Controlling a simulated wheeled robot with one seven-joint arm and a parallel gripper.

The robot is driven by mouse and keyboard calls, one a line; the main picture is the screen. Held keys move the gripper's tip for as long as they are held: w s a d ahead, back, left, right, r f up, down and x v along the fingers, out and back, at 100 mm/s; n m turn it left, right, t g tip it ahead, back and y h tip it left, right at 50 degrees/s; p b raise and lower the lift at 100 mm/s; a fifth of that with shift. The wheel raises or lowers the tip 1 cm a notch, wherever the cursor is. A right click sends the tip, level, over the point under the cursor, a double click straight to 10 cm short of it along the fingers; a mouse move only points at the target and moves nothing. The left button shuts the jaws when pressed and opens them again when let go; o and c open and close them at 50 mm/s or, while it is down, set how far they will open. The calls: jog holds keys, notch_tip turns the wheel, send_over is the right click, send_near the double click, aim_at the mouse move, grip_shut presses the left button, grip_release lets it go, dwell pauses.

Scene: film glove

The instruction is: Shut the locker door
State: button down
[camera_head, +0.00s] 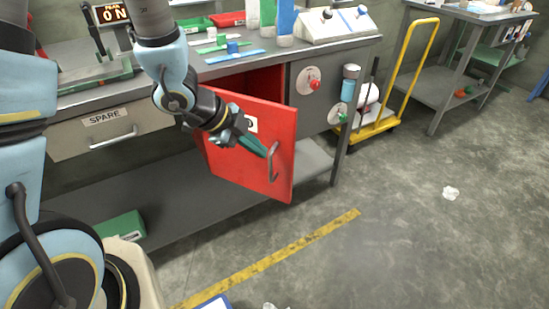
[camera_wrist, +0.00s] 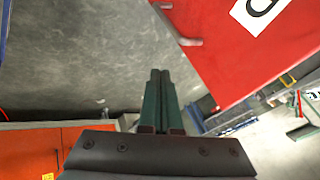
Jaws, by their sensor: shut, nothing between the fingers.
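The red locker door (camera_head: 232,168) stands ajar under the workbench, swung out toward me, with its red interior (camera_head: 262,82) showing above it. Its grey handle (camera_head: 273,163) is near the free right edge. The door also fills the upper right of the wrist view (camera_wrist: 220,55), with its handle (camera_wrist: 185,40) at the top. My gripper (camera_head: 268,153) is in front of the door's outer face, its green fingers close to the handle. In the wrist view the fingers (camera_wrist: 159,75) are together and empty, apart from the handle. Whether they touch the door is unclear.
The grey workbench (camera_head: 339,48) holds tools and a switch box (camera_head: 335,24). A spare drawer (camera_head: 108,130) is left of the locker. A yellow-handled cart (camera_head: 372,130) stands to the right.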

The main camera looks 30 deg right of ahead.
aim_at(292, 156)
jog(key=d+f, duration=0.4)
jog(key=d, duration=0.1)
jog(key=w+d+f, duration=0.1)
jog(key=d+f, duration=0.1)
jog(key=f, duration=0.1)
jog(key=shift+d, duration=0.4)
jog(key=shift+w+d+p, duration=0.25)
jog(key=shift+d+p, duration=0.05)
jog(key=shift+d, duration=0.15)
jog(key=shift+w+d+f+n, duration=0.1)
jog(key=shift+w+d+n, duration=0.15)
jog(key=shift+d, duration=0.3)
jog(key=w+d+n+t+y+b, duration=0.1)
jog(key=w+d+n+t+b, duration=0.2)
jog(key=w+d+n, duration=0.2)
jog(key=w+d+n+t+y+b, duration=0.1)
jog(key=w+d+n+t+b, duration=0.2)
jog(key=w+d+n, duration=0.3)
jog(key=shift+w+d+t+y+b, duration=0.35)
jog(key=shift+w+d, duration=2.4)
jog(key=shift+w, duration=3.55)
